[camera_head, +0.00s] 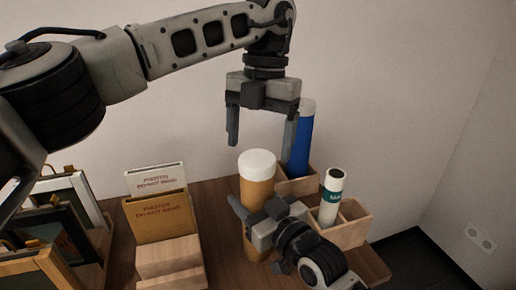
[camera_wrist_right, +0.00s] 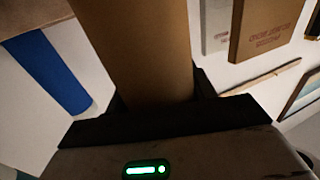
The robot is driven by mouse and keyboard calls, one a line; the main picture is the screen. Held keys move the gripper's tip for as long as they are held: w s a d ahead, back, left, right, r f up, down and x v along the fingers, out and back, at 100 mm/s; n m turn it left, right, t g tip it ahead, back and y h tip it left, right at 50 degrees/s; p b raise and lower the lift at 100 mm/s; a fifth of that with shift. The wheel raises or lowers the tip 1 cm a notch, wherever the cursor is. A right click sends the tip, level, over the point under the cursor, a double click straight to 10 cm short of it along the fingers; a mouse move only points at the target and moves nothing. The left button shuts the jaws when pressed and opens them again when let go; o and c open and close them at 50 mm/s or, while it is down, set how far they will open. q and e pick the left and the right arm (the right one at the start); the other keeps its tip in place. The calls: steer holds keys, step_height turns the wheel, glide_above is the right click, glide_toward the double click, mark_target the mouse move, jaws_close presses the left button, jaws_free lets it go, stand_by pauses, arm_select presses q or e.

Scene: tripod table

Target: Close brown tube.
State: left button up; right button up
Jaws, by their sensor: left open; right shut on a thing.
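The brown tube (camera_head: 256,183) stands upright on the table in the head view. A white cap (camera_head: 257,163) sits on its top end; I cannot tell how firmly it is seated. My right gripper (camera_head: 252,218) is shut on the tube's body, below the cap. In the right wrist view the tube (camera_wrist_right: 143,45) rises between the right gripper's fingers (camera_wrist_right: 155,98). My left gripper (camera_head: 262,130) is open and empty, pointing down above the cap, with its fingers spread to either side.
A wooden holder (camera_head: 352,226) at right has a blue tube (camera_head: 299,145) and a white tube with a teal label (camera_head: 331,198). Envelopes in a wooden stand (camera_head: 170,261) are left of the brown tube. Picture frames (camera_head: 62,235) stand at far left. A wall is behind.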

arm_select(q)
steer(key=r, duration=0.4)
steer(key=shift+w+d+r, duration=0.15)
steer(key=shift+w+r, duration=0.15)
steer(key=shift+r, duration=0.1)
arm_select(e)
steer(key=o, duration=1.5)
steer(key=shift+c, duration=0.2)
steer(key=shift+s, duration=0.1)
arm_select(q)
steer(key=shift+f+b, duration=0.5)
arm_select(e)
steer(key=v, duration=1.5)
steer(key=shift+s+d, duration=0.3)
